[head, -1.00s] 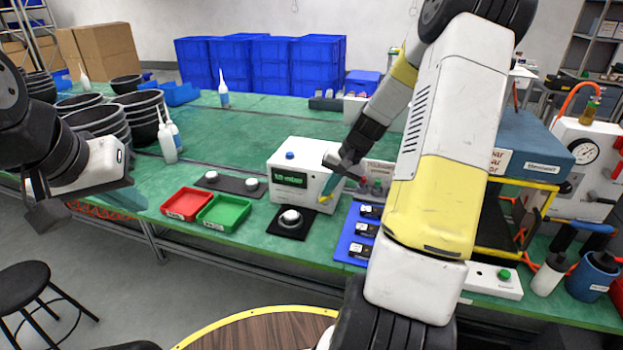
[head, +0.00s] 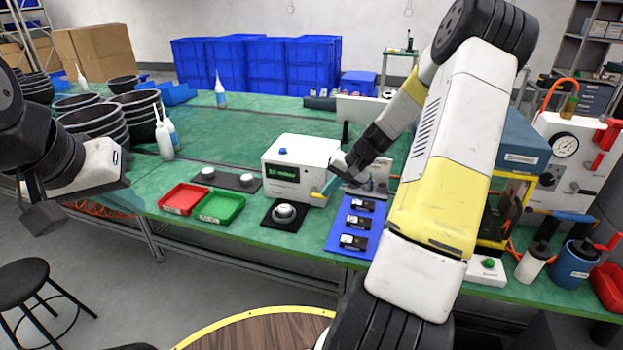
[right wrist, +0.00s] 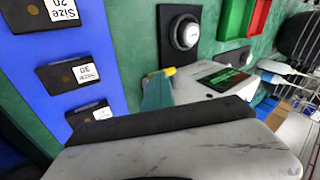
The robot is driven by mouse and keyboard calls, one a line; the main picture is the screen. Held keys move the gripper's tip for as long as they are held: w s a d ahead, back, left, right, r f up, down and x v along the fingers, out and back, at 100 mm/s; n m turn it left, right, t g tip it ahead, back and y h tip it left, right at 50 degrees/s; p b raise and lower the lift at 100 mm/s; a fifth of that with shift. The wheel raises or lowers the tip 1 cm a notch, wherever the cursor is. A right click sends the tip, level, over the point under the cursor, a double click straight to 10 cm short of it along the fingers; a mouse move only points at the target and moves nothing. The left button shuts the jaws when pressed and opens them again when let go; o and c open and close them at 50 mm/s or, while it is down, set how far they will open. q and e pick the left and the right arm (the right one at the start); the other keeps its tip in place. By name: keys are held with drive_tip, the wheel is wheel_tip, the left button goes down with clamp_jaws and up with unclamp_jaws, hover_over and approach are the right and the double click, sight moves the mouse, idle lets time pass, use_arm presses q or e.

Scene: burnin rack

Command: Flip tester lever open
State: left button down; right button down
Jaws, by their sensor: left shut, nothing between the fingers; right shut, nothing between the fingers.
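The tester appears to be the white box (head: 310,150) with a dark green-lit display (head: 283,174) on the bench; it also shows in the right wrist view (right wrist: 196,89). A small yellow tip (head: 316,195), perhaps the lever's end, shows low at its front right corner and in the right wrist view (right wrist: 168,72). I cannot tell the lever's angle. My right gripper (head: 330,187) is shut, its teal fingers at or against the yellow tip; contact is unclear. The teal fingers also show in the right wrist view (right wrist: 157,92). My left gripper (head: 122,200) is shut and empty, away at the left.
A round white piece sits on a black pad (head: 272,222) before the tester. Red (head: 183,210) and green (head: 221,219) trays lie left of it. A blue mat (head: 344,255) with several labelled dark blocks lies right, partly behind my right arm.

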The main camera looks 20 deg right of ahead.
drive_tip(key=shift+s+d+f, duration=0.25)
drive_tip(key=shift+s+f, duration=0.2)
drive_tip(key=shift+f, duration=0.2)
drive_tip(key=shift+d, duration=0.1)
drive_tip(key=shift+d+r, duration=0.2)
drive_tip(key=shift+r, duration=0.15)
drive_tip(key=a+v, duration=0.1)
drive_tip(key=v, duration=0.6)
drive_tip(key=shift+w+d+r, duration=0.15)
drive_tip(key=shift+r, duration=0.35)
